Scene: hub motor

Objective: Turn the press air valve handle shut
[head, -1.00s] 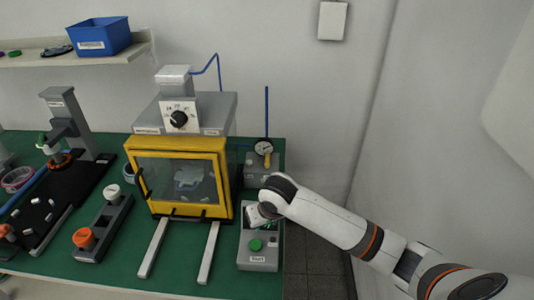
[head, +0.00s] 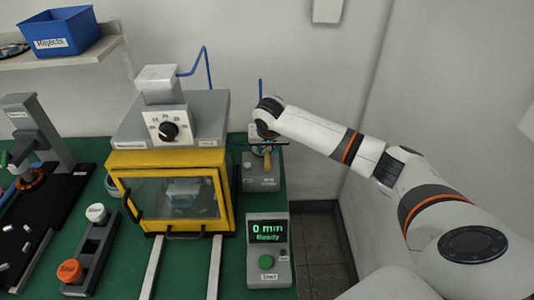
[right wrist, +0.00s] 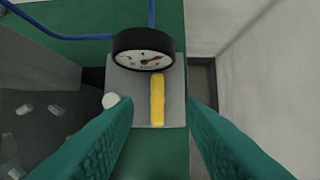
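The air valve is a grey box (head: 262,181) at the back right of the green bench, beside the yellow press. Its yellow handle (right wrist: 157,100) points straight along the picture's height in the right wrist view, below a round black gauge (right wrist: 142,50). In the head view the handle (head: 267,161) is partly covered by my right gripper (head: 266,144). My right gripper is open above the valve, its two green fingers on either side of the handle with gaps between. My left gripper is not in view.
The yellow press (head: 172,190) with a windowed door stands left of the valve. A control box (head: 268,272) reading "0 mm Ready" with a green button stands in front. A white knob (right wrist: 110,100) sits left of the handle. The wall is close on the right.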

